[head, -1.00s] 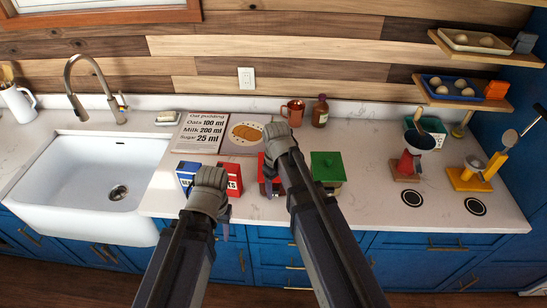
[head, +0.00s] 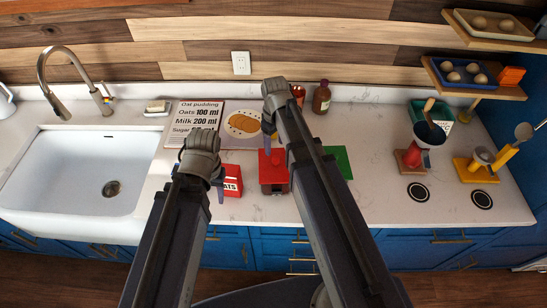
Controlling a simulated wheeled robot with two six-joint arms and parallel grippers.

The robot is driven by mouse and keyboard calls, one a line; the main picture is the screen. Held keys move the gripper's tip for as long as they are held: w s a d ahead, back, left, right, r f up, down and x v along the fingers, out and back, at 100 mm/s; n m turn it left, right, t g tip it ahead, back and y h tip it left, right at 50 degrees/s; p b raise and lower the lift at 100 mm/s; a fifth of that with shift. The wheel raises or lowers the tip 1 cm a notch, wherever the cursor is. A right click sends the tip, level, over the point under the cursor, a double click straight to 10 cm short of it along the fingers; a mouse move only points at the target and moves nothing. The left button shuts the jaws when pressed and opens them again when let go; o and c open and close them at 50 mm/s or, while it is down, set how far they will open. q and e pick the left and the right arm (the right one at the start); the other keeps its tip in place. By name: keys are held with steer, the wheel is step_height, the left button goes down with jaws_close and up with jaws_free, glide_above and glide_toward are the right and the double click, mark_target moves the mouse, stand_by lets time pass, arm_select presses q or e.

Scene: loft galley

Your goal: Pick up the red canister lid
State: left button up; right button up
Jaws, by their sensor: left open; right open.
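The red canister (head: 274,186) stands on the counter in the middle of the head view. Its red lid (head: 273,160) appears to sit on top; my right arm covers its right side. My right gripper (head: 268,138) is open, just above and behind the lid in the picture. I see no contact, but the arm hides part of this area.
A green-lidded canister (head: 343,160) stands right of the red one, partly behind my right arm. The white sink (head: 75,175) is left. Counter between the green canister and red-funnelled stand (head: 412,158) is clear.

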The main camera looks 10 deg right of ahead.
mark_target(276, 158)
steer(key=shift+s+f, duration=0.1)
steer(key=shift+s, duration=0.1)
step_height(276, 158, down, 2)
steer(key=b, duration=0.2)
steer(key=shift+w+f+b, duration=0.1)
steer(key=shift+f+b, duration=0.1)
steer(key=shift+b, duration=0.15)
step_height(276, 158, down, 5)
steer(key=b, duration=0.5)
steer(key=shift+d+f, duration=0.1)
steer(key=shift+d, duration=0.05)
jaws_close()
